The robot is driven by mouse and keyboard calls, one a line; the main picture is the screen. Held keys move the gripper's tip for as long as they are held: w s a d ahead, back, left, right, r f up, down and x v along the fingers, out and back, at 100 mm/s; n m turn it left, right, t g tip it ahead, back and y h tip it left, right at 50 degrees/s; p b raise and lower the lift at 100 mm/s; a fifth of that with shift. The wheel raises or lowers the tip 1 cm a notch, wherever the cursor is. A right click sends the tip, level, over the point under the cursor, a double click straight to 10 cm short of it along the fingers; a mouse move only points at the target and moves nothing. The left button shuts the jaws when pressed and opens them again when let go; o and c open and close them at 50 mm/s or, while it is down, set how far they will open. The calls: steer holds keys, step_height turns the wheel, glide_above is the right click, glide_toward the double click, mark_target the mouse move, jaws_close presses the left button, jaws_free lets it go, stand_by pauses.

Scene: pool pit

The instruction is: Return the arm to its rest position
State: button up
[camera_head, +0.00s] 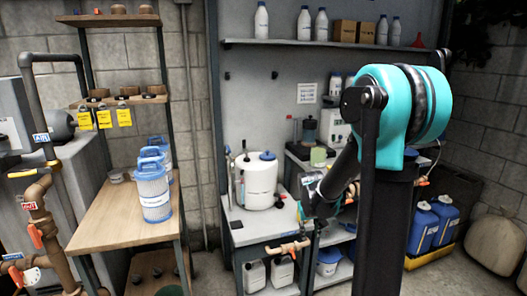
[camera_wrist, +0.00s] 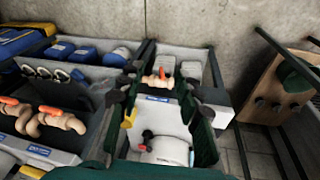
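My arm rises in front of the workbench in the head view, with a teal joint (camera_head: 402,105) at the upper right. The arm bends down and left from there to my gripper (camera_head: 306,212), which hangs near the bench, right of the white drum (camera_head: 258,182). In the wrist view my gripper (camera_wrist: 158,108) has its two dark fingers well apart, with nothing held between them. The drum (camera_wrist: 166,151) shows below and beyond the gap between the fingers. The exact gap between gripper and bench is hard to tell.
A wooden table (camera_head: 125,218) with blue-and-white filter cartridges (camera_head: 153,190) stands at the left. Brown pipes with orange valves (camera_head: 40,225) are at the far left. A wall shelf (camera_head: 325,43) holds bottles and boxes. Blue jugs (camera_head: 433,222) stand in a yellow tray at the right.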

steer(key=s+d+m+t+y, duration=0.1)
steer(key=s, duration=2)
steer(key=shift+d+m+t, duration=0.3)
steer(key=shift+m, duration=0.1)
steer(key=shift+w, duration=0.1)
stand_by(3.2)
